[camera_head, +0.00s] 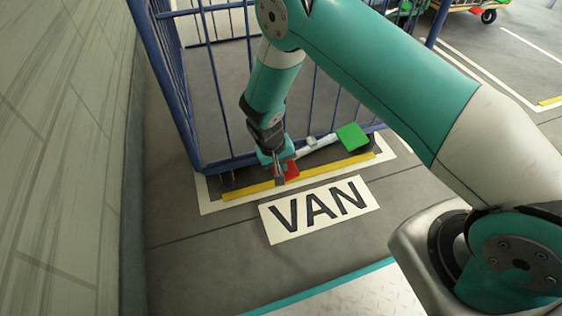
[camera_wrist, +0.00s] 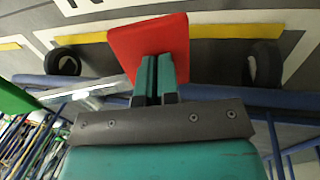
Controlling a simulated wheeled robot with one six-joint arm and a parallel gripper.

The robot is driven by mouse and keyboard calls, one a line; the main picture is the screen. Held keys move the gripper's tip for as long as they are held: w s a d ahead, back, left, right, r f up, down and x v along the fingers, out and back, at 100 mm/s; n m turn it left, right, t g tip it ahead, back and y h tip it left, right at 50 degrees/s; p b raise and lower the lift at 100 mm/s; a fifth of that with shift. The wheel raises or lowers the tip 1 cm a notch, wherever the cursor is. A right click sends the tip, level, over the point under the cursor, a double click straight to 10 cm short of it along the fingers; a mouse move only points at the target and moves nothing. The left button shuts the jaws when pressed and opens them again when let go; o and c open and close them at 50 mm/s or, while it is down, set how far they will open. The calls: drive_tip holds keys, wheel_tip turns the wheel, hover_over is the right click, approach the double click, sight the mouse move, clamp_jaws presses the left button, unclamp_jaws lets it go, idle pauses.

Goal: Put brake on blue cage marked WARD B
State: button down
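A blue cage (camera_head: 163,80) with wire-bar sides stands at the left and centre of the head view. No WARD B sign shows on the part in view. At its lower front edge is a bar with a red pedal (camera_head: 292,170) at the left and a green pedal (camera_head: 352,137) at the right. My gripper (camera_head: 280,174) points down at the red pedal. In the wrist view its two teal fingers (camera_wrist: 158,76) are close together in front of the red pedal (camera_wrist: 150,38); they look shut, with no thing between them. Contact with the pedal cannot be told.
A floor sign reading VAN (camera_head: 318,208) lies before the cage, beside a yellow strip (camera_head: 240,194) in a white outline. A wall (camera_head: 60,160) stands close on the left. Another wheeled carrier (camera_head: 488,15) is at the top right. Dark wheels (camera_wrist: 265,65) show in the wrist view.

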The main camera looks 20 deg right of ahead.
drive_tip(key=shift+d+f, duration=0.1)
drive_tip(key=shift+f, duration=0.25)
drive_tip(key=a+p+v, duration=0.1)
drive_tip(key=p+v, duration=0.7)
drive_tip(key=v, duration=0.6)
drive_tip(key=shift+a+r+p, duration=0.2)
drive_tip(key=shift+p, duration=0.15)
